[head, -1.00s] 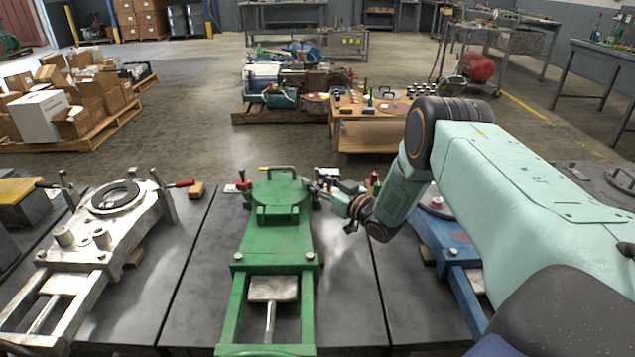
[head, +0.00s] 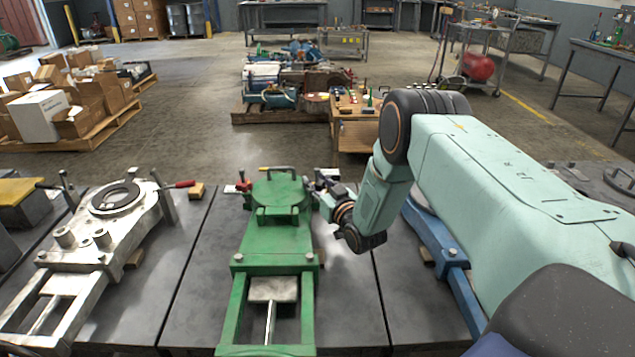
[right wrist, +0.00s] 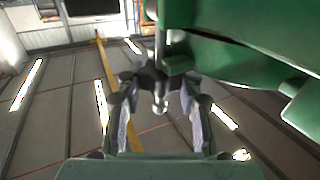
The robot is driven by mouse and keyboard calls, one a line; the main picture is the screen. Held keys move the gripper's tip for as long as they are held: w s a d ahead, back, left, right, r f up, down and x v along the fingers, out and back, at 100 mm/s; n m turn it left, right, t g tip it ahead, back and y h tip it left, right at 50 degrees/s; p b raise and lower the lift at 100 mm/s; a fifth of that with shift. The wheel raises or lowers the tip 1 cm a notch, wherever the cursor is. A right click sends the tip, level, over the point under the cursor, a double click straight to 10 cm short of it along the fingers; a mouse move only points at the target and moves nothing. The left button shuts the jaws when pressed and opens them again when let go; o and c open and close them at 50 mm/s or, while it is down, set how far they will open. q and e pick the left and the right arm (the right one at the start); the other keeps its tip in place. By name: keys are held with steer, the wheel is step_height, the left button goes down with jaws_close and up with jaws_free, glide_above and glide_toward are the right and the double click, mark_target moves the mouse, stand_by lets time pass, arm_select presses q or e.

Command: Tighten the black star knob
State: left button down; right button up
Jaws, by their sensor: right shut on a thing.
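The black star knob (right wrist: 151,76) shows in the right wrist view on a pale metal stud, beside the green body of a machine. My right gripper (right wrist: 155,90) has its two fingers on either side of the knob and is shut on it. In the head view my right gripper (head: 324,184) is at the right side of the green machine (head: 277,222), near its round top. The knob is too small and covered to make out there. My left gripper is not in view.
A white machine (head: 75,262) stands to the left and a blue one (head: 437,240) to the right, partly behind my right arm. A wooden workbench (head: 357,135) stands behind.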

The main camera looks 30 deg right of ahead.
steer(key=shift+a+m+g+h, duration=0.1)
steer(key=shift+m+g+h, duration=0.2)
steer(key=shift+m+h, duration=1.1)
steer(key=shift+r+h+b, duration=0.1)
steer(key=shift+h+b, duration=0.2)
steer(key=shift+h, duration=0.3)
steer(key=o, duration=1.2)
steer(key=shift+w, duration=0.1)
steer(key=v, duration=1.2)
steer(key=shift+r, duration=0.1)
